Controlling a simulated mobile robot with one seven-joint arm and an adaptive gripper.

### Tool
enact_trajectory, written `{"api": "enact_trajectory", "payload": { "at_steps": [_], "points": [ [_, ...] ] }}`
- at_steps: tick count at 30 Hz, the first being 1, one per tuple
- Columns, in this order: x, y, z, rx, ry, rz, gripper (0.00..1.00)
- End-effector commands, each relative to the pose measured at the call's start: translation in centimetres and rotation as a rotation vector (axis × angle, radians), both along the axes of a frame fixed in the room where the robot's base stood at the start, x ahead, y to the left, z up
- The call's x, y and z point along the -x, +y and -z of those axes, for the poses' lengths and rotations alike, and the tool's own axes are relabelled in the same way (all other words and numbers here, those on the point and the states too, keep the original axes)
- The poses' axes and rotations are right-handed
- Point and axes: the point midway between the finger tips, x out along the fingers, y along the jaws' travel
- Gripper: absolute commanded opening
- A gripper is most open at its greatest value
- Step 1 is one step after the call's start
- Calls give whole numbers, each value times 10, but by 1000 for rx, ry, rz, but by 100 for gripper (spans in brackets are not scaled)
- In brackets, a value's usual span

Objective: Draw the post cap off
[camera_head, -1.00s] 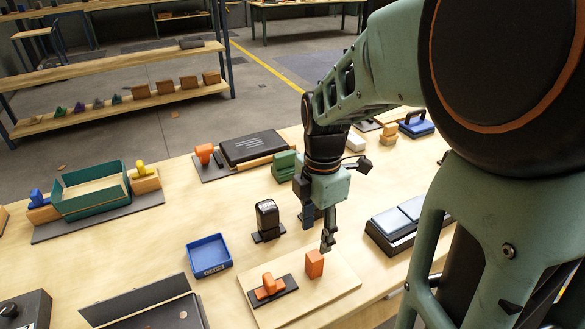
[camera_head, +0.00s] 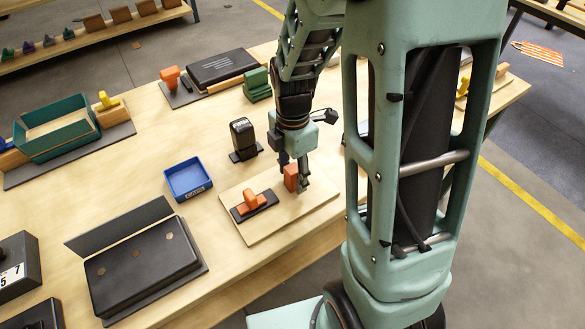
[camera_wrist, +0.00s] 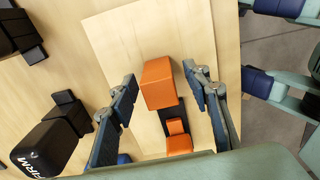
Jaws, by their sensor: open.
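An upright orange block (camera_head: 290,178), which looks like the post cap, stands on a pale wooden board (camera_head: 232,228). My gripper (camera_head: 297,183) is down at the block. In the wrist view, the open fingers of my gripper (camera_wrist: 160,77) lie on either side of the orange block (camera_wrist: 158,84), with a gap showing on each side. Any post under the block is hidden. A second orange piece (camera_head: 252,200) sits on a dark plate on the same board, and also shows in the wrist view (camera_wrist: 178,143), close to the block.
A black case (camera_head: 140,262) with an upright lid lies at the front left. A green block (camera_head: 257,85) and dark pad (camera_head: 222,68) are behind. Bare tabletop surrounds the tray.

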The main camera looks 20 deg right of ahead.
Motion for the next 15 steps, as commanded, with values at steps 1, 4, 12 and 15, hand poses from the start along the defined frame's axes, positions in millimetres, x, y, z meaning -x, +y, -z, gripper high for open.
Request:
{"api": "enact_trajectory", "payload": {
  "at_steps": [1, 4, 12, 15],
  "points": [
    [0, 0, 0, 0, 0, 0, 44],
    [0, 0, 0, 0, 0, 0, 39],
    [0, 0, -1, 0, -1, 1, 9],
    [0, 0, -1, 0, -1, 1, 0]
  ]
}}
